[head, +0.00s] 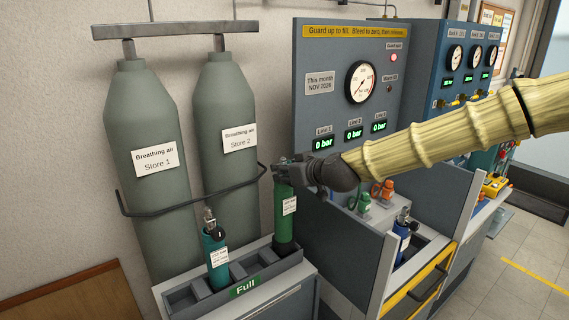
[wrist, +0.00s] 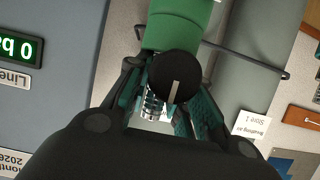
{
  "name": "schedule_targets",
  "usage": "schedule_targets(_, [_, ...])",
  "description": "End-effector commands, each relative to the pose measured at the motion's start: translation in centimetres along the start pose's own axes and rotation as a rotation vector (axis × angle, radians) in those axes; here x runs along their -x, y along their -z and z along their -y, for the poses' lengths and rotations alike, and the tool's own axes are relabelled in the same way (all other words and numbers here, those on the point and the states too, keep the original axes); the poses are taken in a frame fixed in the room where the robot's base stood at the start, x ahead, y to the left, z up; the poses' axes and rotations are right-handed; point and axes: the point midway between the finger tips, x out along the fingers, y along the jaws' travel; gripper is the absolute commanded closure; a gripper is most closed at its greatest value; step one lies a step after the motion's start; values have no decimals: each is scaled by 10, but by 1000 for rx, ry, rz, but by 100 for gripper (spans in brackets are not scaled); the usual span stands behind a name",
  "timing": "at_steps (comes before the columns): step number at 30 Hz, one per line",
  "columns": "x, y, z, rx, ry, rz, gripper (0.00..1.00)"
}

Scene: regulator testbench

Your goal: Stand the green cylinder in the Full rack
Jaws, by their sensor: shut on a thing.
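The green cylinder (head: 284,218) hangs upright below my gripper (head: 289,170), with a white label on its side. My gripper is shut on its top, at the valve end. The cylinder's lower end is at the right part of the Full rack (head: 246,287), behind the rack's front edge; I cannot tell whether it touches the bottom. In the wrist view the green body (wrist: 175,22) and the round black valve knob (wrist: 175,76) show between the fingers (wrist: 168,105).
A teal cylinder (head: 216,250) stands in the rack to the left. Two large grey store cylinders (head: 145,150) stand behind, with a black rail (head: 190,205) across them. The grey gauge panel (head: 325,55) is close on the right. A blue cylinder (head: 402,235) stands in the bay right of it.

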Motion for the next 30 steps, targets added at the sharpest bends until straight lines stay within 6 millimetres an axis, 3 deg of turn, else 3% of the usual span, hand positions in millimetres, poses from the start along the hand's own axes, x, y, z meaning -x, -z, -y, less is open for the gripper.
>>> schedule_targets(7, [-2,-3,-1,-1,-2,-4,100])
schedule_targets(21, [-14,-33,0,-1,-1,-4,100])
schedule_targets(30, [-15,-35,0,0,-2,-4,100])
